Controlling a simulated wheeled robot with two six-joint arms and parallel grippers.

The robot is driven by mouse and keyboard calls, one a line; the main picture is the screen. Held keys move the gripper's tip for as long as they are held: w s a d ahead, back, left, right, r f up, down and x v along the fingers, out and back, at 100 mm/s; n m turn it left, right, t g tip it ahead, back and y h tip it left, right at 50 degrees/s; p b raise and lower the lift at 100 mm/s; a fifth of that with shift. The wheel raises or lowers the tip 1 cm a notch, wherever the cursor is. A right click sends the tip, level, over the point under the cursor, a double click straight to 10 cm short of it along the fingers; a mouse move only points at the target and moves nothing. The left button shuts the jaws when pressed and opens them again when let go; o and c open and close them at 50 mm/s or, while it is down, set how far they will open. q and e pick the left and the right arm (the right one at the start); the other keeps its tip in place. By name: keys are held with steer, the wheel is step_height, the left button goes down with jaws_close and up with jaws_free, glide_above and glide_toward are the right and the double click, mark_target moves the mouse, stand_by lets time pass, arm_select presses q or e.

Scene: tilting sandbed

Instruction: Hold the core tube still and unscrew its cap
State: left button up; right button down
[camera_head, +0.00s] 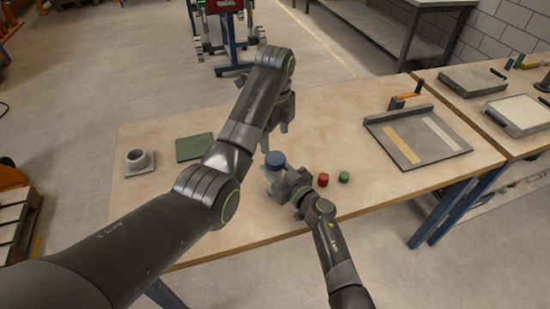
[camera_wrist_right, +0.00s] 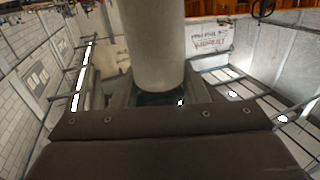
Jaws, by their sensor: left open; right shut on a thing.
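The core tube (camera_wrist_right: 155,45) is a pale grey cylinder that stands between the fingers of my right gripper in the right wrist view. In the head view its blue cap (camera_head: 275,159) sits on top, and most of the tube is hidden beneath the cap and the gripper. My right gripper (camera_head: 274,180) is shut on the tube, below the cap. My left gripper (camera_head: 276,132) is open and empty, just behind and above the cap, apart from it. I cannot tell from this view how far above it is.
A red cap (camera_head: 323,179) and a green cap (camera_head: 343,177) lie right of my right gripper on the wooden table (camera_head: 330,125). A grey tray (camera_head: 412,148) is at right.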

mark_target(275, 158)
arm_select(q)
steer(key=m, duration=0.3)
steer(key=shift+f, duration=4)
steer(key=shift+c, duration=0.4)
